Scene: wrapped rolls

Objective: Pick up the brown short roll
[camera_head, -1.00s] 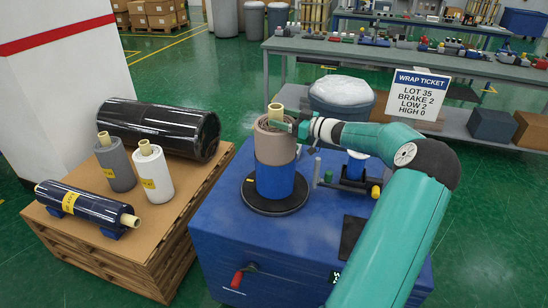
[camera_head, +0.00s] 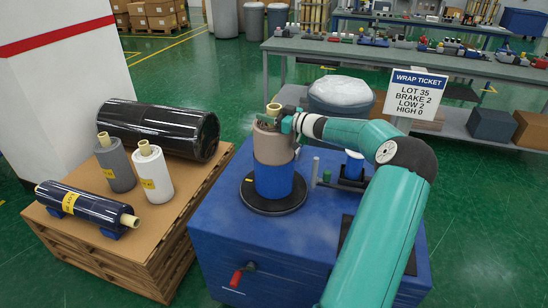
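The brown short roll (camera_head: 274,148) stands upright on the blue machine, with a pale yellow core (camera_head: 273,109) sticking out of its top. Below the brown part is a blue cylindrical section (camera_head: 274,182), resting on a round black turntable (camera_head: 250,201). My gripper (camera_head: 270,123) is at the top of the roll, reaching in from the right, close beside the core. Its fingers are small and dark here, and I cannot tell whether they are closed on anything.
On the pallet (camera_head: 125,246) at left are a large black roll (camera_head: 160,128), a grey roll (camera_head: 117,167), a white roll (camera_head: 153,176) and a dark blue roll (camera_head: 85,204) lying down. A wrap ticket sign (camera_head: 415,94) and a workbench (camera_head: 365,50) stand behind.

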